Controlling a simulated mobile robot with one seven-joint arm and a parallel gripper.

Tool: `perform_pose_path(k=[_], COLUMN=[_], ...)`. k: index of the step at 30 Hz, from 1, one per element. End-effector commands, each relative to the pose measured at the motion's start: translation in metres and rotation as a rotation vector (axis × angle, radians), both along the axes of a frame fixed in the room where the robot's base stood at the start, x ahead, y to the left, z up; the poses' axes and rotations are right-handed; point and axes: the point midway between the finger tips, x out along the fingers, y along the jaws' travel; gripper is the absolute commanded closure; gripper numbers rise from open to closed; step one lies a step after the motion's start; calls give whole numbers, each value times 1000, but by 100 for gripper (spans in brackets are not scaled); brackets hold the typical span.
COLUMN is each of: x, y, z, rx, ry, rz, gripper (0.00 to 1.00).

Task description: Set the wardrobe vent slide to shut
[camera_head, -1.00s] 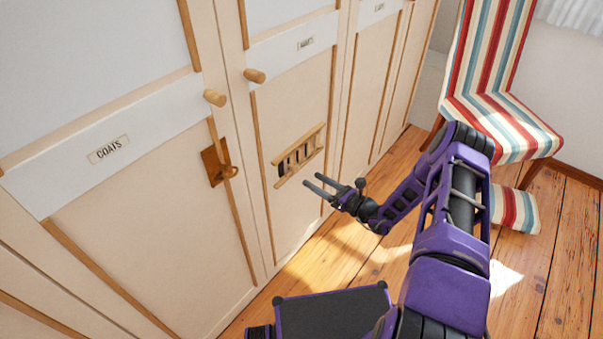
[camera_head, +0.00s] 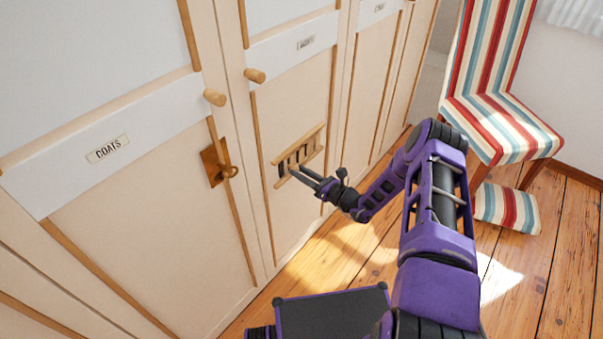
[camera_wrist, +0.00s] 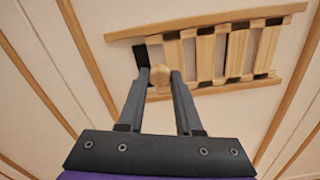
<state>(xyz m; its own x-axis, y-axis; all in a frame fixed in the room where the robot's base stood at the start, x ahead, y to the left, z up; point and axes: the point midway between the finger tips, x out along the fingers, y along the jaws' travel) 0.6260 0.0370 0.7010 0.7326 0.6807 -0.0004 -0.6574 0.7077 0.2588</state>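The wardrobe vent slide (camera_head: 300,154) is a slatted wooden grille between two tilted rails, low on the middle wardrobe door. In the wrist view the slide (camera_wrist: 205,55) shows pale slats with dark openings between them and a larger dark patch at its left end. A small round wooden knob (camera_wrist: 160,74) stands out near that left end. My gripper (camera_head: 294,169) is at the grille's lower left. In the wrist view its two fingers (camera_wrist: 161,77) are apart, one on each side of the knob. Whether they touch it is too fine to tell.
A brown latch plate with a knob (camera_head: 218,163) is on the door edge left of the vent. Round door knobs (camera_head: 255,76) stick out above. A striped chair (camera_head: 500,110) stands at right. Sunlit floor (camera_head: 320,262) lies open before the doors.

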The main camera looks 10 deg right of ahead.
Motion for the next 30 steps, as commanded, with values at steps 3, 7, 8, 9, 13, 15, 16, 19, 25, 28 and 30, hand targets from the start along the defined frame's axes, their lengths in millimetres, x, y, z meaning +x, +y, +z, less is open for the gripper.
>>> perform_pose_path(k=[3, 7, 8, 9, 13, 15, 16, 19, 25, 28, 30], x=[0, 0, 0, 0, 0, 0, 0, 0, 0, 0, 0], y=[0, 0, 0, 0, 0, 0, 0, 0, 0, 0, 0], z=[0, 0, 0, 0, 0, 0, 0, 0, 0, 0, 0], rx=[0, 0, 0, 0, 0, 0, 0, 0, 0, 1, 1], ry=[0, 0, 0, 0, 0, 0, 0, 0, 0, -1, -1], rz=[0, 0, 0, 0, 0, 0, 0, 0, 0, 0, 0], gripper=[100, 100, 100, 100, 100, 100, 100, 100, 100, 100, 100])
